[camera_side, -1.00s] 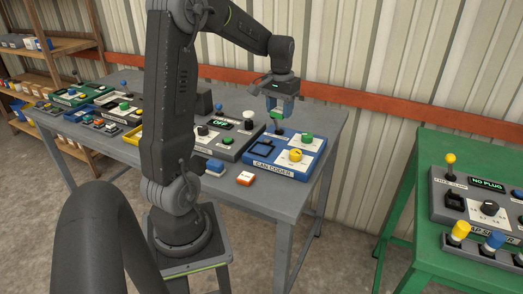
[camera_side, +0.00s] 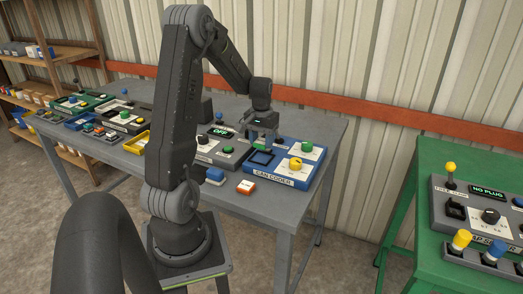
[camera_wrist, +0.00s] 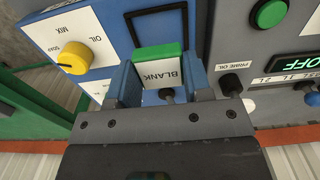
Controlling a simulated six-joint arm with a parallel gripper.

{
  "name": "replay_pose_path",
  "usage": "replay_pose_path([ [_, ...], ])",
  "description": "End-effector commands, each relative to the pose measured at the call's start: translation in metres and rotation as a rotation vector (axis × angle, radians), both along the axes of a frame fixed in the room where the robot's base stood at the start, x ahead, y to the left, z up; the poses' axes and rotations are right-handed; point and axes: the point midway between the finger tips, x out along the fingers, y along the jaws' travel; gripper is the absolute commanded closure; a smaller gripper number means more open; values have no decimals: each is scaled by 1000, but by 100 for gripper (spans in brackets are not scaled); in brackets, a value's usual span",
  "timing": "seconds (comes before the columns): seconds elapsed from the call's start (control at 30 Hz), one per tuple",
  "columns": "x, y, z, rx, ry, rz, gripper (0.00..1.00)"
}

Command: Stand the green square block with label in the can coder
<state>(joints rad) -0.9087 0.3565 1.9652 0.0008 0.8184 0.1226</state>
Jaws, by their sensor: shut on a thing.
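My gripper (camera_side: 261,138) is shut on the green square block (camera_wrist: 159,52), which has a green end and a white face labelled "BLANK". In the wrist view the block sits between my two blue finger pads. In the side view I cannot make the block out clearly. The can coder (camera_side: 272,178) is a blue-edged panel on the grey table. The frame looks empty.
The can coder carries a yellow knob (camera_side: 296,164) and a green knob (camera_side: 307,147). A grey control box (camera_side: 222,150) reading "OFF" stands close on its left. A red-and-white block (camera_side: 246,186) and a blue block (camera_side: 215,175) lie in front. A green bench (camera_side: 430,170) is at right.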

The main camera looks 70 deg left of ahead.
Motion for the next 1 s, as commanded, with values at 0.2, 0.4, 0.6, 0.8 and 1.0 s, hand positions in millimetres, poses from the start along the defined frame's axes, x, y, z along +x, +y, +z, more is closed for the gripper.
replay_pose_path([
  [0.2,0,-1,-31,-2,2,0,80],
  [0.4,0,0,-35,0,0,0,80],
  [0.6,0,0,-37,-1,1,0,80],
  [0.8,0,0,-43,-1,1,0,80],
  [1.0,0,0,-47,0,0,0,80],
])
